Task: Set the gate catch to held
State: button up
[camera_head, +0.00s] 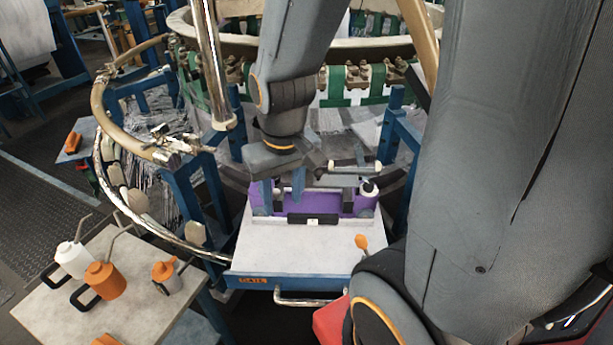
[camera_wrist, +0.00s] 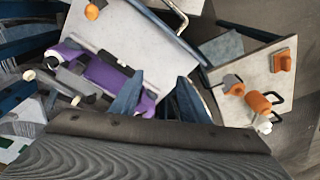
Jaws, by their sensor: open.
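A white-topped panel (camera_head: 290,250) with a blue front edge carries a small orange label (camera_head: 252,281) and a metal handle (camera_head: 300,300). A purple unit (camera_head: 328,202) with black and white fittings stands at its back; the wrist view also shows this purple unit (camera_wrist: 100,73). An orange knob (camera_head: 362,242) stands at the panel's right edge; it also shows in the wrist view (camera_wrist: 92,12). I cannot tell which part is the gate catch or how it is set. My gripper (camera_head: 282,192) is open and empty, its blue fingers over the purple unit's left part.
A side table (camera_head: 70,305) at the lower left holds white and orange bottles (camera_head: 105,280) with bent spouts. The ring-shaped loom frame (camera_head: 105,150) curves around the left. Blue posts (camera_head: 390,140) flank the panel. My arm fills the right side.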

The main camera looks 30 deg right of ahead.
aim_at(360, 240)
jog(key=z, duration=1.75)
jog(key=k, duration=0.65)
jog(key=u, duration=1.1)
